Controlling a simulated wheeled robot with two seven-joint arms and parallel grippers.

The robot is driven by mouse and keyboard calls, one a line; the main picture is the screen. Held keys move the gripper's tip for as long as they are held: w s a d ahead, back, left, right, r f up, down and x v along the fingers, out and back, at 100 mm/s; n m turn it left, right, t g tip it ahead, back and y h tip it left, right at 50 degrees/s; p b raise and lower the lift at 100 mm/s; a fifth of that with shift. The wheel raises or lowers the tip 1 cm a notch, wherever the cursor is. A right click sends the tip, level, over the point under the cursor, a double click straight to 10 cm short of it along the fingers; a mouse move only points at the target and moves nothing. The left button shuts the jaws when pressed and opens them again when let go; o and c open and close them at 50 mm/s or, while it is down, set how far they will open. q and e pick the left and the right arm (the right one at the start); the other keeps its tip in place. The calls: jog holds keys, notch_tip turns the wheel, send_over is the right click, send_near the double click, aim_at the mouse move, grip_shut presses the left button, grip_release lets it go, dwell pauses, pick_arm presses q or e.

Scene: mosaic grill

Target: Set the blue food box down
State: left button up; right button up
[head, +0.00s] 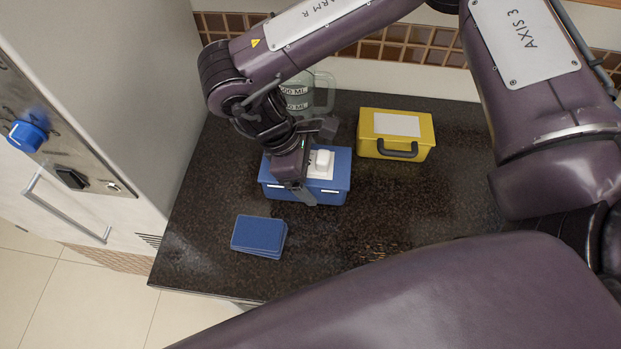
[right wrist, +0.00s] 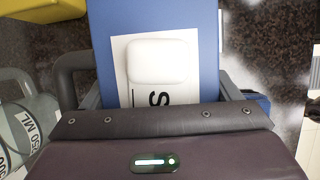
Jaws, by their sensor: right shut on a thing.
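The blue food box (head: 334,190) is at the back middle of the dark counter in the head view, with a white label and a white piece on its lid. My right gripper (head: 306,180) is over it, shut on it from above. In the right wrist view the blue food box (right wrist: 205,30) lies between the two fingers (right wrist: 160,95). Whether its underside touches the counter cannot be told. My left gripper is not in view.
A yellow box (head: 420,150) with a dark handle stands to the right on the dark counter (head: 400,215). A stack of blue pads (head: 258,236) lies in front. A clear measuring jug (head: 318,92) stands behind. A panel with a blue knob (head: 27,136) is at left. The counter's right middle is clear.

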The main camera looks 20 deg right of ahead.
jog(key=shift+f, duration=1.75)
jog(key=shift+s+f, duration=0.1)
jog(key=shift+f, duration=0.1)
jog(key=o, duration=1.3)
